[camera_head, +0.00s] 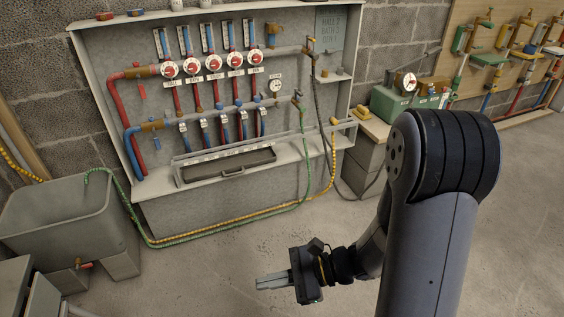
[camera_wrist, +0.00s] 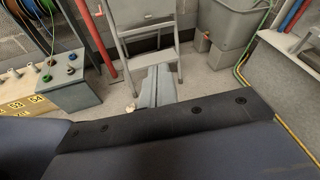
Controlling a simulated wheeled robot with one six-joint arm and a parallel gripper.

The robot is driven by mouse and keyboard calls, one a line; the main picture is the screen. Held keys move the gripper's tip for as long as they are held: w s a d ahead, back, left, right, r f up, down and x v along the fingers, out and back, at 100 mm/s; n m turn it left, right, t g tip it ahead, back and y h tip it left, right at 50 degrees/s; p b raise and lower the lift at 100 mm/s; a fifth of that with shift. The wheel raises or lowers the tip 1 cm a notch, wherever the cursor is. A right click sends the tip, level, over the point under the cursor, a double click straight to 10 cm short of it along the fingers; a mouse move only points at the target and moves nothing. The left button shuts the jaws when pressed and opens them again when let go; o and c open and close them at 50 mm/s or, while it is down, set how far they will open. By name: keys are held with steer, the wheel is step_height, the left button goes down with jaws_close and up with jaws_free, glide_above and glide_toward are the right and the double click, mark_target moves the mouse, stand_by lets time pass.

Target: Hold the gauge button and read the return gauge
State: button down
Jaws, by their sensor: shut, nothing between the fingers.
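My gripper (camera_head: 260,283) is in the lower middle of the head view, low over the bare floor and pointing left. Its fingers are together with nothing between them. It is well apart from the manifold cabinet (camera_head: 225,192). A second round gauge (camera_head: 409,82) stands on a green box (camera_head: 392,104) to the right. Both dials are too small to read. I cannot make out a gauge button. The wrist view shows neither gauge.
Red-handled dials (camera_head: 169,70) line the upper pipe. Green (camera_head: 240,226) and yellow hoses cross the floor from the cabinet. A grey tub (camera_head: 68,215) stands at left.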

steer(key=w+d+f+m+t+y, duration=0.1)
steer(key=w+f+m+t+y, duration=0.1)
steer(key=w+m+t, duration=0.5)
steer(key=w+m, duration=0.1)
steer(key=w, duration=0.2)
steer(key=shift+w+d+t, duration=0.15)
steer(key=shift+d+t, duration=0.05)
steer(key=shift+t, duration=0.2)
steer(key=shift+d, duration=0.1)
